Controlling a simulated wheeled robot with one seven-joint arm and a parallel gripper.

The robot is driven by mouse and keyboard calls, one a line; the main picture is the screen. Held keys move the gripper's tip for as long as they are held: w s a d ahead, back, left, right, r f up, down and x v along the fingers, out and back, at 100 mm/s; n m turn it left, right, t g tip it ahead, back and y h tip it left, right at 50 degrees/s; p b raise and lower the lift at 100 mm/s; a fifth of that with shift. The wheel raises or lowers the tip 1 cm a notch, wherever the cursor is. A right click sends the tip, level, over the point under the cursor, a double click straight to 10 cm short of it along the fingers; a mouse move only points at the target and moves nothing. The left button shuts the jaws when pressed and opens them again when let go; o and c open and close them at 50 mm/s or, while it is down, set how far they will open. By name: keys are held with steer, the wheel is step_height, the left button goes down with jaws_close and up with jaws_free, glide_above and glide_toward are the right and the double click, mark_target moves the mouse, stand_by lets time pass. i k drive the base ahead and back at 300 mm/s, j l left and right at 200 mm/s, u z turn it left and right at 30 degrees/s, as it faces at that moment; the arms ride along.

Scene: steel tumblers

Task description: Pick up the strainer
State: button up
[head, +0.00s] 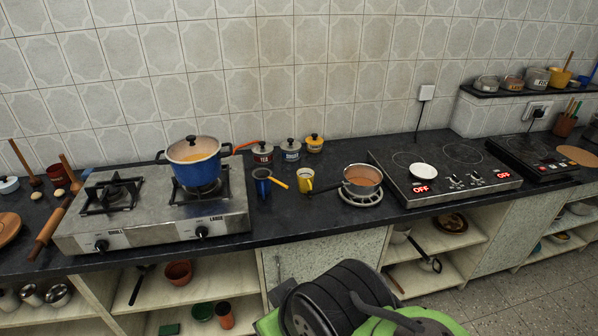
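What looks like the strainer (279,184) shows as a short orange handle sticking out to the right from the top of a dark blue cup (262,187). Its bowl is too small to make out, and I cannot tell whether it rests in or on the cup. The cup stands on the dark counter, just right of the gas stove. My green and black arm rises at the bottom middle, in front of the counter. My gripper is not visible.
A yellow mug (305,183) and a saucepan of brown liquid (361,179) stand to the right of the cup. A blue pot (195,163) sits on the gas stove (150,222) at left. Lidded jars (290,150) stand behind. An induction cooktop (440,171) is further right.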

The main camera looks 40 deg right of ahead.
mark_target(260, 173)
steer(key=z, duration=0.75)
steer(key=i+j+u, duration=0.2)
steer(key=i, duration=0.2)
steer(key=i+j+u, duration=0.15)
steer(key=i, duration=0.25)
steer(key=i+j+u, duration=0.2)
steer(key=i, duration=0.25)
